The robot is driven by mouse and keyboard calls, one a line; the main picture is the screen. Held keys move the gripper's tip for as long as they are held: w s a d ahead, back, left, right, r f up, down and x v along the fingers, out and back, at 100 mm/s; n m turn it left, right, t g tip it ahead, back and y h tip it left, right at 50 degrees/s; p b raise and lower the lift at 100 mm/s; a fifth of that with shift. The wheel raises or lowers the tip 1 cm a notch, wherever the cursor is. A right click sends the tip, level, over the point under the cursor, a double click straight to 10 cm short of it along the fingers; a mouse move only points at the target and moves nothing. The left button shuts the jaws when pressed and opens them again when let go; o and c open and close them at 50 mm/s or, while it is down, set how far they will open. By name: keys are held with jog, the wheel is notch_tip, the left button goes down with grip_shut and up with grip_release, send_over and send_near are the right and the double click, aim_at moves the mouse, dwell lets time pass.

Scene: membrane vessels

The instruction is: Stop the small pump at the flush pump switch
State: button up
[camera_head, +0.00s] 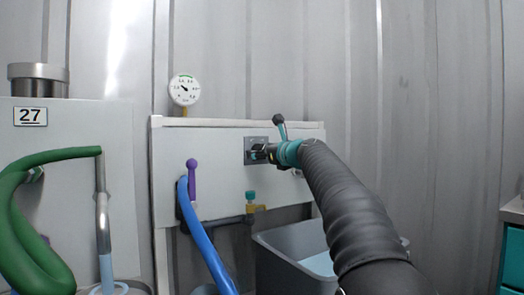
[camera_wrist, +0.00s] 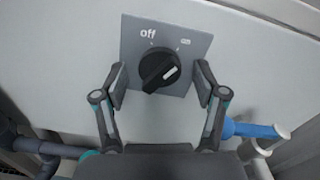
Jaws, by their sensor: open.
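The flush pump switch is a black rotary knob (camera_wrist: 158,69) on a grey plate (camera_wrist: 190,84), fixed to a pale panel. The plate is marked "off" at upper left, with a small, hard-to-read label at upper right. The knob's white mark points right and slightly up, away from "off". My gripper (camera_wrist: 161,73) is open, with one finger on each side of the knob and visible gaps between. In the head view the plate (camera_head: 249,144) shows on the panel, and my gripper (camera_head: 262,152) is in front of it, hiding the knob.
A lever with a dark ball (camera_head: 279,120) stands just above my wrist. A purple-handled valve (camera_head: 192,180) with a blue hose (camera_head: 205,245) is to the left. A small brass valve with a teal cap (camera_head: 251,199) and a grey bin (camera_head: 285,265) are below. A gauge (camera_head: 184,90) is above.

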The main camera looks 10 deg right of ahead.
jog(key=c, duration=1.1)
jog(key=shift+c, duration=0.2)
jog(key=shift+n, duration=0.5)
jog(key=n+b, duration=0.2)
jog(key=n, duration=0.9)
